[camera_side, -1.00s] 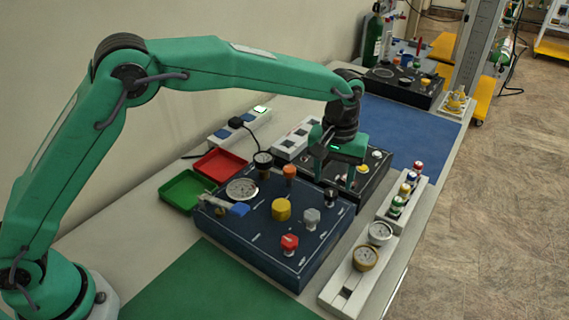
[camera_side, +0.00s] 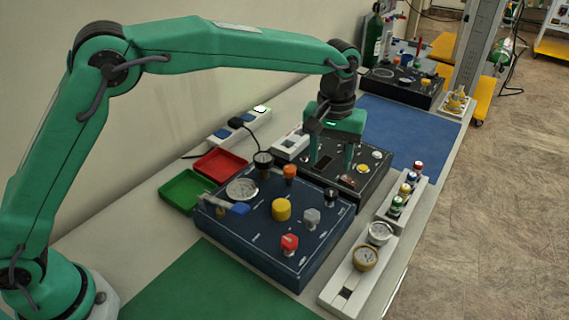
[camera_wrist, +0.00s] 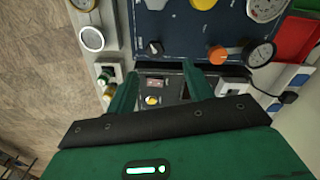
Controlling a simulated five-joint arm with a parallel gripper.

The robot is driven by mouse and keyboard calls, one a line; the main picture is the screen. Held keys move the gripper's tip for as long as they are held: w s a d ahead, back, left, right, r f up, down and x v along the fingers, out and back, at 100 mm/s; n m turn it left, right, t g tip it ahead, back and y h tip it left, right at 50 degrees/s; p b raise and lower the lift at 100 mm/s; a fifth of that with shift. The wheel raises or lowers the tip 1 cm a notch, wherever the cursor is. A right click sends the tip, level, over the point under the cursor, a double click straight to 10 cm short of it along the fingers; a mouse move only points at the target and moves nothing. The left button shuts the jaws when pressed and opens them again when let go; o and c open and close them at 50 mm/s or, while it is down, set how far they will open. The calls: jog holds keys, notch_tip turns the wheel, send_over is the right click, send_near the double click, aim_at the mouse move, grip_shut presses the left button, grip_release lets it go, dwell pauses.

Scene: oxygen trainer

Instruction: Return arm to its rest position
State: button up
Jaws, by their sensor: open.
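My gripper (camera_side: 333,165) is open and empty in the side view. Its two green fingers point down above the black panel box (camera_side: 372,178), apart from each other. In the wrist view my gripper (camera_wrist: 160,85) shows its fingers spread, with the black panel's small red display (camera_wrist: 155,83) and yellow button (camera_wrist: 152,100) seen between them. Whether the fingertips touch the panel is hard to tell, but they seem to hang above it.
The blue panel box (camera_side: 262,245) with several coloured knobs stands in front of the black one. Red (camera_side: 221,164) and green (camera_side: 181,191) trays lie to its left. A rack of small bottles (camera_side: 398,215) and a gauge strip (camera_side: 345,290) line the right edge. A blue mat (camera_side: 410,135) lies clear behind.

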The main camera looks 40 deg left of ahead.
jog(key=s+a+r+m+t, duration=0.1)
jog(key=s+a+r, duration=0.5)
jog(key=a, duration=0.2)
jog(key=s+a+r+m+t, duration=0.1)
jog(key=s+a+r+t, duration=0.1)
jog(key=s+a+r, duration=0.5)
jog(key=s+a+f+t, duration=0.1)
jog(key=s+a+f, duration=0.2)
jog(key=s+a, duration=0.2)
jog(key=s+a+f+m+t, duration=0.1)
jog(key=s+a+f, duration=0.2)
jog(key=s, duration=0.7)
jog(key=shift+a, duration=1.15)
jog(key=shift+s, duration=0.1)
